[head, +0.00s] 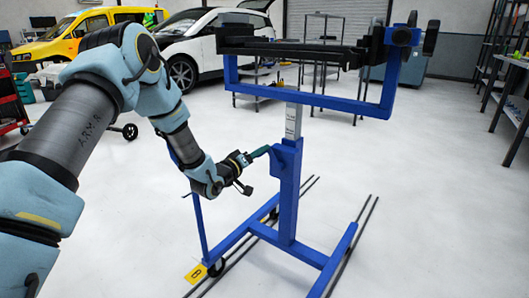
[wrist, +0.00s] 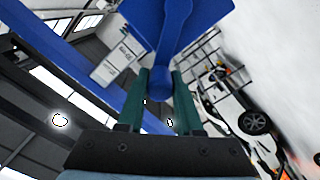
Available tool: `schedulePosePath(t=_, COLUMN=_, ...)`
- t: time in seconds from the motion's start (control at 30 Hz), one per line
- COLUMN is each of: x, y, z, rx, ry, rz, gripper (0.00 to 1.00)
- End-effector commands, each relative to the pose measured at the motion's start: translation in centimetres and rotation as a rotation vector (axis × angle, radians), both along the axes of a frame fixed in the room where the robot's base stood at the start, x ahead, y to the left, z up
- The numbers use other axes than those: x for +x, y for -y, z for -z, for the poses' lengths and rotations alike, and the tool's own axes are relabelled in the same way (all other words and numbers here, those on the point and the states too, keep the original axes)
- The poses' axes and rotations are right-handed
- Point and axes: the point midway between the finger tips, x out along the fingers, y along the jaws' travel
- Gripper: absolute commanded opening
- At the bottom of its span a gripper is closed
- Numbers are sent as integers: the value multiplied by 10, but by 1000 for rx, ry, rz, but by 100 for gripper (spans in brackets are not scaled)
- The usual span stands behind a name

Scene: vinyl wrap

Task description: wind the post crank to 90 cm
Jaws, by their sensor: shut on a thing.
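The blue post (head: 289,195) stands upright on a blue wheeled base. A pale height scale (head: 293,122) shows on its inner column; its marks are too small to read. The scale also shows in the wrist view (wrist: 118,60). My gripper (head: 262,151) is at the left side of the post's upper part. In the wrist view, its teal fingers (wrist: 159,85) are shut on the knob of the blue crank (wrist: 172,38). The crank arm runs upward from the knob in that view. In the head view the knob is mostly hidden by the fingers.
A blue cradle (head: 232,75) with black bars tops the post. Dark rails (head: 362,223) lie under the base, with a yellow marker (head: 196,273) at its front left. White and yellow cars and shelves stand behind. The floor around the stand is clear.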

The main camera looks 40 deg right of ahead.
Motion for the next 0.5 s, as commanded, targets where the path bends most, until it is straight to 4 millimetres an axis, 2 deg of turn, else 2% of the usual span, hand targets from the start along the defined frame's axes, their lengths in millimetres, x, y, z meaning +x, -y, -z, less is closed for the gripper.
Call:
schedulePosePath(t=0.03, x=8, y=-3, z=4, rx=-11, ry=-45, rz=-10, gripper=0)
schedulePosePath(t=0.5, x=28, y=-9, z=33, rx=-124, ry=-478, rz=-9, gripper=0)
